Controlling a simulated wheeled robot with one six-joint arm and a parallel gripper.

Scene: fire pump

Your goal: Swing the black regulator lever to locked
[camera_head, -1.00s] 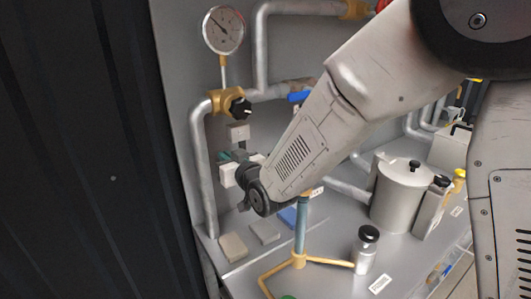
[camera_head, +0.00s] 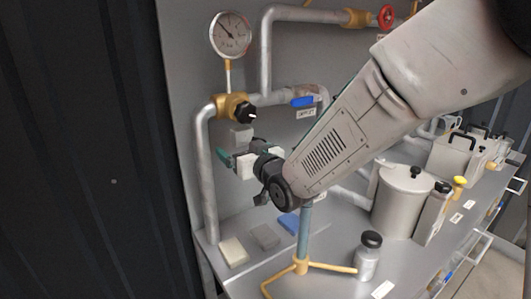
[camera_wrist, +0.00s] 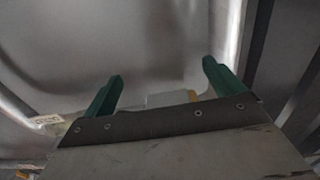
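The black regulator lever (camera_head: 246,111) sits on a brass fitting (camera_head: 229,105) below the round pressure gauge (camera_head: 230,35), on the left vertical pipe. A small white mark shows on it. My gripper (camera_head: 223,159) is below and slightly left of the lever in the head view, apart from it. Its green fingers point left. In the wrist view, the two green fingers of my gripper (camera_wrist: 162,72) stand wide apart with nothing between them. The lever is not identifiable in the wrist view, which shows a blurred grey surface.
A blue-handled valve (camera_head: 302,101) and a red wheel (camera_head: 387,17) are on nearby pipes. Below lie pale, grey and blue blocks, and a blue post on a yellow tripod (camera_head: 301,266). A metal pot (camera_head: 401,198) and jar (camera_head: 367,258) stand right. A dark wall (camera_head: 90,150) is left.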

